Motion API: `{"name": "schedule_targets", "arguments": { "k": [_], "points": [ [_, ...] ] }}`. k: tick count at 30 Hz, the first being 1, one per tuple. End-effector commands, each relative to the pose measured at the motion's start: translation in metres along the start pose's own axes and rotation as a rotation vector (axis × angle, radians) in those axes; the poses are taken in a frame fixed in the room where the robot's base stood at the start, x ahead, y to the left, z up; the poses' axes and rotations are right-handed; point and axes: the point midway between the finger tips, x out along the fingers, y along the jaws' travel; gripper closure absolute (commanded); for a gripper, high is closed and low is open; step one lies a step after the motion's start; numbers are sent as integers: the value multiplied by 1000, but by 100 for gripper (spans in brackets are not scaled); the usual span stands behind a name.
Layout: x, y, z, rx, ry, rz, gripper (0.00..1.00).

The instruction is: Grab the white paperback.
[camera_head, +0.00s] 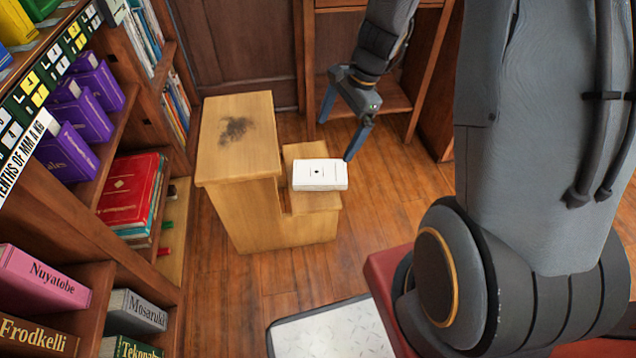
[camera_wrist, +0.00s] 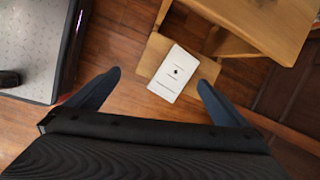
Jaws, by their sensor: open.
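The white paperback (camera_head: 320,175) lies flat on the lower step of a wooden step stool (camera_head: 238,140). In the wrist view the white paperback (camera_wrist: 174,73) shows a small dark mark on its cover and lies beyond the fingertips, between their lines. My gripper (camera_head: 340,132) is open and empty, above and behind the book in the head view, with one finger near the book's right end. In the wrist view my gripper (camera_wrist: 160,78) has its two blue fingers spread wide. I see no contact with the book.
A bookcase with purple books (camera_head: 85,105) and red books (camera_head: 130,190) stands at the left. A wooden shelf unit (camera_head: 375,90) is behind the stool. The stool's higher step rises beside the book. Bare wood floor (camera_head: 400,210) lies right of the stool.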

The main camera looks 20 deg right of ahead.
Motion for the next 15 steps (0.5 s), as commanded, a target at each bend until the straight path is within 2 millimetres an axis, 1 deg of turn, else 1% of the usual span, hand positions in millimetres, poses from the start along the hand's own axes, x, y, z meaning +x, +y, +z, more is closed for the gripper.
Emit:
{"name": "schedule_targets", "arguments": {
  "k": [1,6,9,12,15],
  "points": [
    [25,-7,-11,43,-8,-3,0],
    [76,-25,-36,192,-38,-19,0],
    [104,-35,-50,276,-55,-28,0],
    [127,-43,-62,348,-69,-36,0],
    [143,-49,-70,400,-79,-42,0]
  ]
}}
